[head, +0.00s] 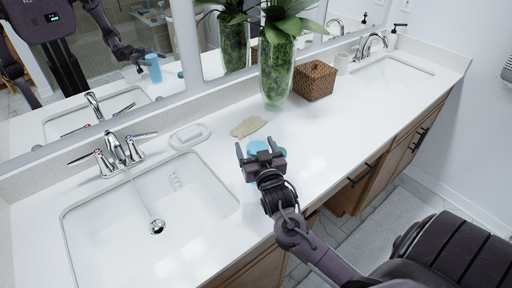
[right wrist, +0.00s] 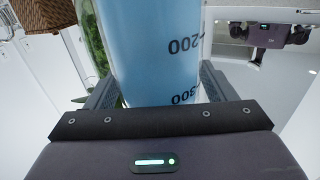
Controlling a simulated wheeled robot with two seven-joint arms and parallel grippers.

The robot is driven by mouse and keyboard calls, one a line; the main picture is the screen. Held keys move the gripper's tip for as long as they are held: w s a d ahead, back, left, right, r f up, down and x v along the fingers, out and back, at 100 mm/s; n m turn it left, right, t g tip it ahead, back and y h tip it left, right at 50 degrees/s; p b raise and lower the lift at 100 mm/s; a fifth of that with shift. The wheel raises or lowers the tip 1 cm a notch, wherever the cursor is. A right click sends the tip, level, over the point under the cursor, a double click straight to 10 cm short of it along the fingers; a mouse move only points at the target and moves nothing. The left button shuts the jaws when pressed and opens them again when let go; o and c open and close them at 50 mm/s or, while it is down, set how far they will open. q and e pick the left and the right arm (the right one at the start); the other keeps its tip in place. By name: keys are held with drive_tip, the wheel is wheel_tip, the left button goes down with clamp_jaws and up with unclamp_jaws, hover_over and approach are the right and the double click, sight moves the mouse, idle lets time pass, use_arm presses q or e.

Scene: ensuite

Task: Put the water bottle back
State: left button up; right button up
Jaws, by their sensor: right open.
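The water bottle (head: 258,147) is light blue and mostly hidden behind my right gripper in the head view, at the counter's front edge area right of the near sink. In the right wrist view the bottle (right wrist: 155,45) fills the middle, with dark marks reading 200 and 300. My right gripper (head: 261,160) is open, with one finger on each side of the bottle. I cannot tell whether the fingers touch it. The mirror shows the bottle upright beside my reflected arm. My left gripper is not directly in view.
A running tap (head: 115,150) stands over the near sink (head: 100,235). A soap dish (head: 190,135), a tan cloth (head: 249,126), a glass vase with a plant (head: 276,80) and a wicker box (head: 315,80) stand along the back. The counter's right middle is clear.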

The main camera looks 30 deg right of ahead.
drive_tip(key=shift+r, duration=0.2)
drive_tip(key=shift+s+a+f, duration=0.15)
drive_tip(key=shift+s+f, duration=0.05)
drive_tip(key=shift+s, duration=0.15)
drive_tip(key=b+v, duration=0.2)
drive_tip(key=v, duration=0.9)
drive_tip(key=shift+s+r, duration=0.15)
drive_tip(key=shift+r, duration=0.05)
drive_tip(key=shift+f, duration=0.1)
